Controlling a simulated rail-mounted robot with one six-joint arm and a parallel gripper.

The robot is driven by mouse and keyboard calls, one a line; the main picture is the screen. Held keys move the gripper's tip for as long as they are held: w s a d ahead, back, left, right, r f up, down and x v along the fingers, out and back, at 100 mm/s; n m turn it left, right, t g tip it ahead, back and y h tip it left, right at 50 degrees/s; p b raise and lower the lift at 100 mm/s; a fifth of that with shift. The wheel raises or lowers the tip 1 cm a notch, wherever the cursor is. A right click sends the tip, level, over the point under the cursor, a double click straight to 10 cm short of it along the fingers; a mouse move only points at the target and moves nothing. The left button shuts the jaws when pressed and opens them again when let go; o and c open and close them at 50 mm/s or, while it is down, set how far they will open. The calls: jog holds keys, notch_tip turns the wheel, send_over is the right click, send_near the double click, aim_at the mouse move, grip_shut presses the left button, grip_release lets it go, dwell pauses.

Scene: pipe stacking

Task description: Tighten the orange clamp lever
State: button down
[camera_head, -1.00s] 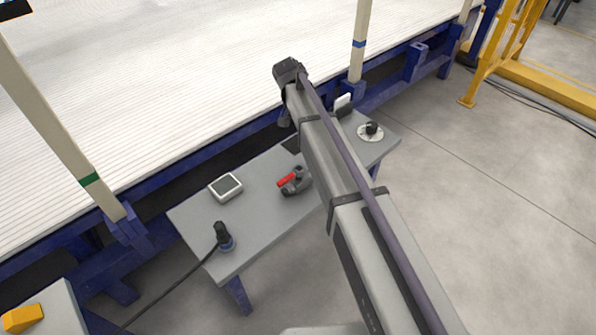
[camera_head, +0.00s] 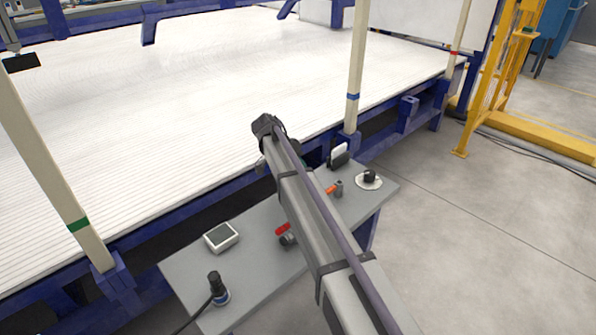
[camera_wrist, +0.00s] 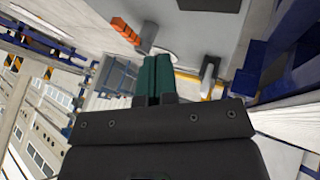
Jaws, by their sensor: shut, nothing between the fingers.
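The orange clamp lever (camera_head: 330,189) shows beside my arm in the head view, on a small grey clamp post (camera_head: 339,188) on the grey side table (camera_head: 190,268). In the wrist view the orange lever (camera_wrist: 124,29) is at the upper left, joined to a grey round clamp body (camera_wrist: 148,36). My gripper (camera_wrist: 156,60) has teal fingers close together, shut and empty. They point toward the clamp but look apart from it; the exact gap cannot be told. In the head view my arm hides the gripper's fingers and part of the table.
A red-handled tool (camera_head: 283,230), a grey box with a screen (camera_head: 221,237), a black knobbed cylinder (camera_head: 217,288), a black-and-white device (camera_head: 338,156) and a disc with a black knob (camera_head: 369,180) stand on the table. Upright posts (camera_head: 355,75) edge the white pipe bed (camera_head: 200,90).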

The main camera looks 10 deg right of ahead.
aim_at(333, 189)
jog(key=b+x, duration=0.2)
jog(key=x, duration=0.1)
jog(key=b+x, duration=0.2)
jog(key=x, duration=0.1)
jog(key=shift+f, duration=0.5)
jog(key=s+d, duration=0.2)
jog(key=s, duration=0.1)
jog(key=shift+s+d+r, duration=0.15)
jog(key=shift+d+r, duration=0.1)
jog(key=shift+r, duration=0.15)
jog(key=shift+d, duration=0.1)
